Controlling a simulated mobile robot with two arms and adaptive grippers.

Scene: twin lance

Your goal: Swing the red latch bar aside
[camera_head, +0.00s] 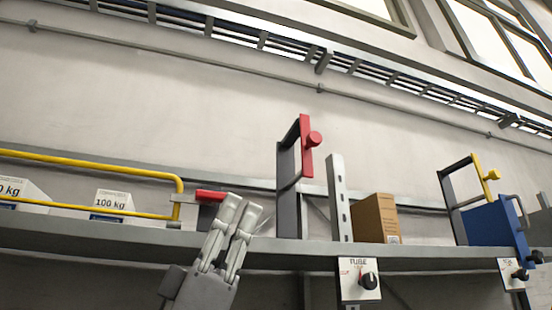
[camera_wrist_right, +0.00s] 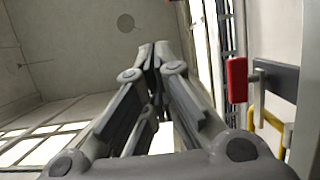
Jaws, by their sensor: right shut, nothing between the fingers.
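A red upright bar with a round red knob (camera_head: 307,145) stands on a dark frame at the middle of the shelf in the head view. A shorter red bar (camera_head: 211,195) lies level at the end of the yellow rail. My right gripper (camera_head: 246,205) is shut and empty, pointing up in front of the shelf edge, just right of the short red bar. It also shows shut in the right wrist view (camera_wrist_right: 155,50). A red block (camera_wrist_right: 237,80) with a dark bracket is right of it there; I cannot tell which red bar this is. My left gripper is out of view.
A yellow rail (camera_head: 100,160) fences boxes on the left of the shelf (camera_head: 90,238). Right of the frame are a grey post (camera_head: 339,200), a brown box (camera_head: 375,218) and a blue box (camera_head: 490,222) by a yellow-barred frame. A knob panel (camera_head: 358,279) hangs below the shelf edge.

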